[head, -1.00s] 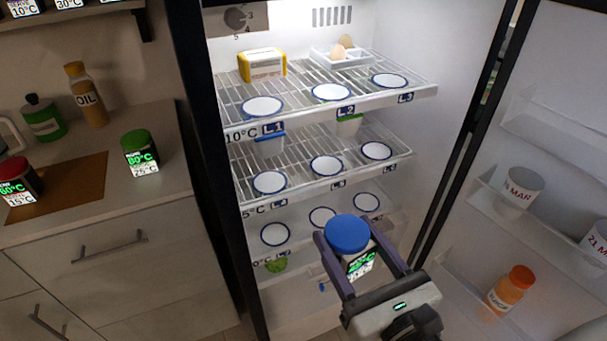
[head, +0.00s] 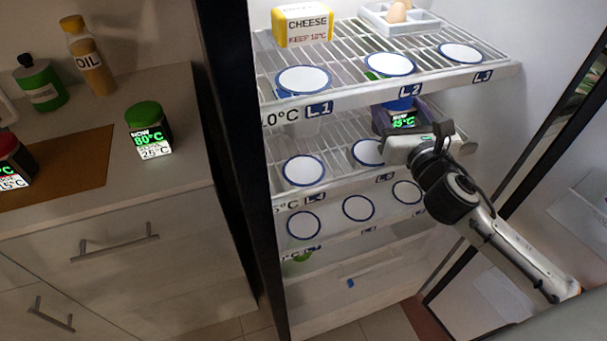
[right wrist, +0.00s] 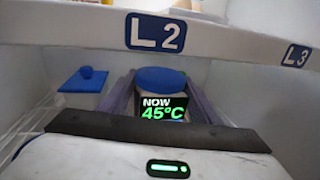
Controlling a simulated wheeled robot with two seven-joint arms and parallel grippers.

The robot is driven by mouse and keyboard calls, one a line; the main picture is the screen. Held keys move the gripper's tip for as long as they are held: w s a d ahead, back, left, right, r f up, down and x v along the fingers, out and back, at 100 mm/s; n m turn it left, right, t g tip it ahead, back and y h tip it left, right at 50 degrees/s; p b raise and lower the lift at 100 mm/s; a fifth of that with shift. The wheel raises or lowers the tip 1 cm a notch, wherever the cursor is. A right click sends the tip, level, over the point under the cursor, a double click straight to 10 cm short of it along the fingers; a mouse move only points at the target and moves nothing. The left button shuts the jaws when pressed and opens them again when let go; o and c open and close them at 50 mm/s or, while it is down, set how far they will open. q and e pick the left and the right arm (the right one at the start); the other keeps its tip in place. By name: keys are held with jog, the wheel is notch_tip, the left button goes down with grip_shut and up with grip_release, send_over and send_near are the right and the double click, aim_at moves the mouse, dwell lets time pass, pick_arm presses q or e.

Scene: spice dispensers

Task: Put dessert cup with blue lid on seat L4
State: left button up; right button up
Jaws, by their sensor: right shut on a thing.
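The dessert cup (head: 403,122) has a blue lid (head: 398,104) and a display reading NOW 45°C. My right gripper (head: 399,109) is shut on it and holds it upright at the middle shelf level, under the front of the top shelf. In the right wrist view the blue lid (right wrist: 161,80) sits between my two fingers, below the L2 label. Seat L4 (head: 303,170) is a bare white disc with a blue rim, at the front left of the middle shelf, left of and lower than the cup. My left gripper is out of view.
The top shelf edge (head: 390,95) is close above my gripper. Seat L5 (head: 368,152) is partly hidden by my gripper. A blue-lidded container (right wrist: 85,85) stands further back, left of the cup. A cheese box (head: 303,24) and an egg tray (head: 398,20) are on top.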

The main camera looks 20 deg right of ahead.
jog(key=shift+w+d+r, duration=0.3)
jog(key=shift+w+r, duration=0.05)
jog(key=shift+w, duration=0.1)
jog(key=a, duration=1.9)
jog(key=f+b, duration=0.1)
jog(key=f, duration=0.1)
jog(key=f+b, duration=0.1)
jog(key=f, duration=0.1)
jog(key=f+b, duration=0.2)
jog(key=f, duration=0.1)
jog(key=shift+s+a, duration=0.15)
jog(key=shift+s, duration=0.1)
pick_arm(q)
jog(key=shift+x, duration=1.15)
pick_arm(e)
jog(key=shift+a, duration=0.1)
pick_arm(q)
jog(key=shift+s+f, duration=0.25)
pick_arm(e)
jog(key=o, duration=1.4)
jog(key=shift+c, duration=0.2)
